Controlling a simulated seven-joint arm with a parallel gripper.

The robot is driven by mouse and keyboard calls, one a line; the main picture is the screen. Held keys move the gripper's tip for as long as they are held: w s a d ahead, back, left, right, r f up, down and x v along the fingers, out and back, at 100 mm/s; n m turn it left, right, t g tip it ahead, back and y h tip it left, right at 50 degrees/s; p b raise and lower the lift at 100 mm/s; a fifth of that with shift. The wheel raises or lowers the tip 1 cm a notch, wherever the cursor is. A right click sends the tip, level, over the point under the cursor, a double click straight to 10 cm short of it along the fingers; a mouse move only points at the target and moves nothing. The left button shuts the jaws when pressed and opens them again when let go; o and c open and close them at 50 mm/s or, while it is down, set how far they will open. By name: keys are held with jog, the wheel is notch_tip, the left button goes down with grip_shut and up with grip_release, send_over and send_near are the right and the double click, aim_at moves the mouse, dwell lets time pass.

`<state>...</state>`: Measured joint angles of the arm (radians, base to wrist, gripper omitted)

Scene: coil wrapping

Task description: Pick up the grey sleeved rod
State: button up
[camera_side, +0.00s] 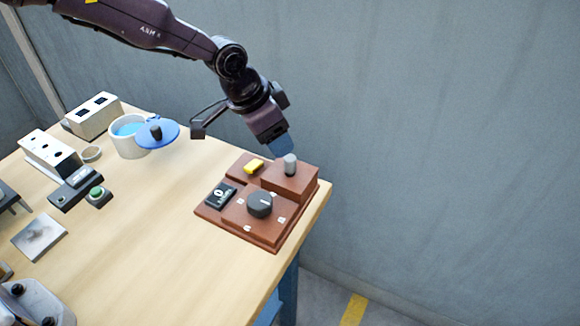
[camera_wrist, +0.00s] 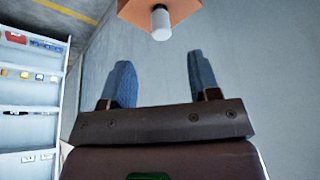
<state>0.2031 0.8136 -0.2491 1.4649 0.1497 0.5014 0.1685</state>
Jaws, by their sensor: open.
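The grey sleeved rod (camera_side: 290,164) stands upright in the raised back-right block of a brown stand (camera_side: 233,207) in the side view. In the wrist view the rod (camera_wrist: 161,22) shows at the top, pale grey, on the underside edge of the orange-brown block (camera_wrist: 180,8). My gripper (camera_side: 280,147) is just behind and above the rod in the side view, with its blue fingers pointing down. In the wrist view my gripper (camera_wrist: 160,80) has its two blue fingers spread wide with nothing between them. The rod lies beyond the fingertips, roughly in line with the gap.
The brown stand also carries a black knob (camera_side: 260,204), a yellow piece (camera_side: 254,166) and a small black display (camera_side: 221,195). The table edge is close on the stand's right.

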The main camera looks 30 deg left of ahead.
aim_at(287, 159)
jog(key=x, duration=0.8)
jog(key=shift+f, duration=0.45)
jog(key=shift+a, duration=0.1)
jog(key=c, duration=1)
